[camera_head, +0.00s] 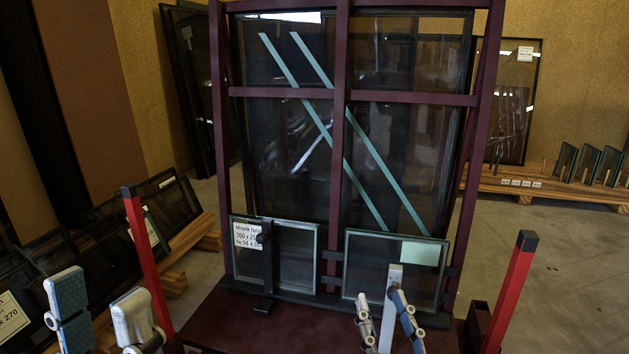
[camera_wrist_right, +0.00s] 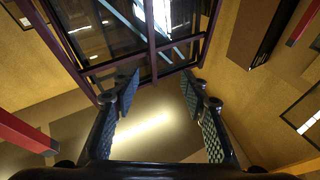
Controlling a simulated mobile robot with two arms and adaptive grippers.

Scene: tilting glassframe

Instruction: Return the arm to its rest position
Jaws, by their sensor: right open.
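My left gripper (camera_head: 101,310) is at the lower left of the head view, its two grey-blue fingers spread wide with nothing between them. My right gripper (camera_head: 384,318) is low in front of the right small glass pane (camera_head: 370,265). Its fingers are apart; I cannot tell from the head view how far it is from the pane. In the right wrist view, its two dark textured fingers (camera_wrist_right: 159,95) are open with nothing between them. The dark-red tilting frame (camera_wrist_right: 152,50) shows beyond them. The arms are mostly hidden below the picture.
The dark-red frame (camera_head: 341,150) stands ahead, with another small framed pane (camera_head: 295,255) at its lower left. Red posts with black tips stand left (camera_head: 145,255) and right (camera_head: 512,290). Dark panes on wooden racks (camera_head: 545,187) are farther off. The grey floor at right has free room.

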